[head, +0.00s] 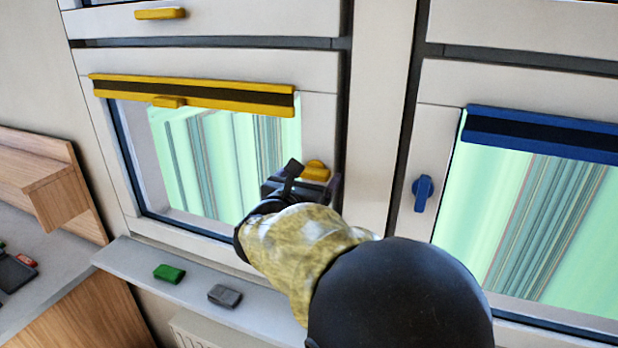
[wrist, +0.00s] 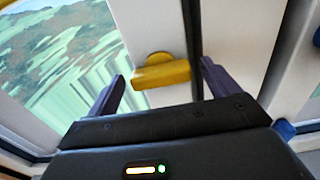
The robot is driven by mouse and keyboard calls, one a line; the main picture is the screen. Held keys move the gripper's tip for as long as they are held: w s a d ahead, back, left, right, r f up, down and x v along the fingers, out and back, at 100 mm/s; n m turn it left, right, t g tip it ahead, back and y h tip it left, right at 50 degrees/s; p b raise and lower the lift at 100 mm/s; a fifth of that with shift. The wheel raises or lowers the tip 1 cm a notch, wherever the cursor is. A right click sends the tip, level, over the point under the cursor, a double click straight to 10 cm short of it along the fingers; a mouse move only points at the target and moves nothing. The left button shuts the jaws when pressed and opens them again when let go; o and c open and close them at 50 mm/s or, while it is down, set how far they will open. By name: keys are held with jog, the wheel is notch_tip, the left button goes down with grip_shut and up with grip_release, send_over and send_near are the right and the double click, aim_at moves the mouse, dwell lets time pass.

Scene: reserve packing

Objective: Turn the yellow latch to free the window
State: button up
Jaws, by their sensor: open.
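The yellow latch (head: 316,171) sits on the right side of the left window's frame (head: 322,120). In the wrist view the latch (wrist: 162,74) lies roughly horizontal, with a round base behind its upper edge. My gripper (wrist: 163,82) is open, with one dark finger on each side of the latch. In the head view my gripper (head: 305,182) is at the latch, and my arm hides part of the window's lower right corner. The window looks closed in its frame.
A yellow bar (head: 190,93) runs along the window's top. A blue latch (head: 423,192) hangs down on the right window, under a blue bar (head: 545,135). A green block (head: 169,273) and a grey block (head: 225,296) lie on the sill (head: 130,262).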

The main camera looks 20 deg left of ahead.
jog(key=shift+s+f+b, duration=0.1)
jog(key=shift+s+b, duration=0.2)
jog(key=shift+s, duration=0.2)
jog(key=s+a+b, duration=0.1)
jog(key=s+b, duration=0.4)
jog(key=s, duration=1.1)
jog(key=shift+s+a, duration=0.15)
jog(key=shift+s, duration=0.05)
